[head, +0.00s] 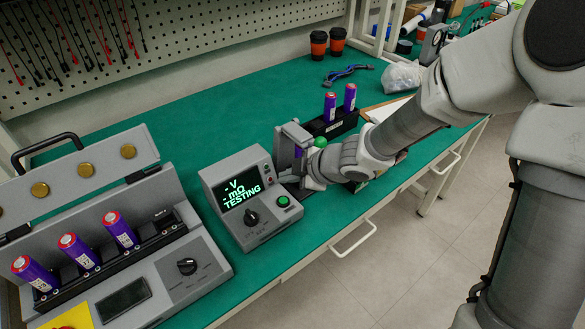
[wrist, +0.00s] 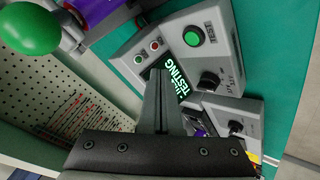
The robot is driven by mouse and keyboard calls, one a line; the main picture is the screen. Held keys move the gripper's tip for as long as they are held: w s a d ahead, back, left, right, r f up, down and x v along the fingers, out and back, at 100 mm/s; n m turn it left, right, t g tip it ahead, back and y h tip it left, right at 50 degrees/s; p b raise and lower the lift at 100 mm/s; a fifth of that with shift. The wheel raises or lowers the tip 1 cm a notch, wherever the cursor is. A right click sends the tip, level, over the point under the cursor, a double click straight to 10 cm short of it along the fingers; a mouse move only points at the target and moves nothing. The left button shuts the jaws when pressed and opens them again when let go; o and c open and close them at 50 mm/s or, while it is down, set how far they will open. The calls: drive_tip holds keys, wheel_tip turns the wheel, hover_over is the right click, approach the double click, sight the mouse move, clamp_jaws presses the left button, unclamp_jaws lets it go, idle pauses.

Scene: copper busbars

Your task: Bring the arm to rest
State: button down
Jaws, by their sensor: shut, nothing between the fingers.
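My gripper (head: 290,179) is low over the bench, just right of the grey tester (head: 240,212), at the end of my arm. In the wrist view my gripper (wrist: 161,80) has its fingers together with nothing between them. The tester's screen (head: 242,192) reads "TESTING", with dashes before V and mΩ. Its green button (head: 283,201) also shows in the wrist view (wrist: 193,38). A fixture with a green ball knob (wrist: 28,28) stands beside the gripper, with a purple cell (wrist: 95,14) at it. My wrist partly hides this fixture in the head view.
A grey unit (head: 190,262) with an open lid holds several purple cells at the left. A black rack (head: 333,126) with two upright purple cells stands behind my wrist. Cups (head: 318,45), a cable (head: 347,73) and a bag (head: 402,76) lie farther back. The green bench is clear behind the tester.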

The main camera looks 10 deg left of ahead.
drive_tip(key=shift+d, duration=0.1)
drive_tip(key=d+r+m+t+h+p, duration=0.45)
drive_tip(key=d+r+m+h, duration=0.55)
drive_tip(key=d+r, duration=0.95)
drive_tip(key=s+d+r+m+g+p, duration=0.1)
drive_tip(key=s+d+r+m+p, duration=0.1)
drive_tip(key=s, duration=0.4)
drive_tip(key=s+d+r+m+g+y+p, duration=0.1)
drive_tip(key=s+d+r+m, duration=0.1)
drive_tip(key=s+m, duration=0.3)
drive_tip(key=s+d+r+m+g+y+p, duration=0.1)
drive_tip(key=s+r+m, duration=0.3)
drive_tip(key=s, duration=0.4)
drive_tip(key=shift+d+r+p, duration=0.2)
drive_tip(key=shift+d+p, duration=0.35)
drive_tip(key=shift+p, duration=0.3)
drive_tip(key=c, duration=1.6)
unclamp_jaws()
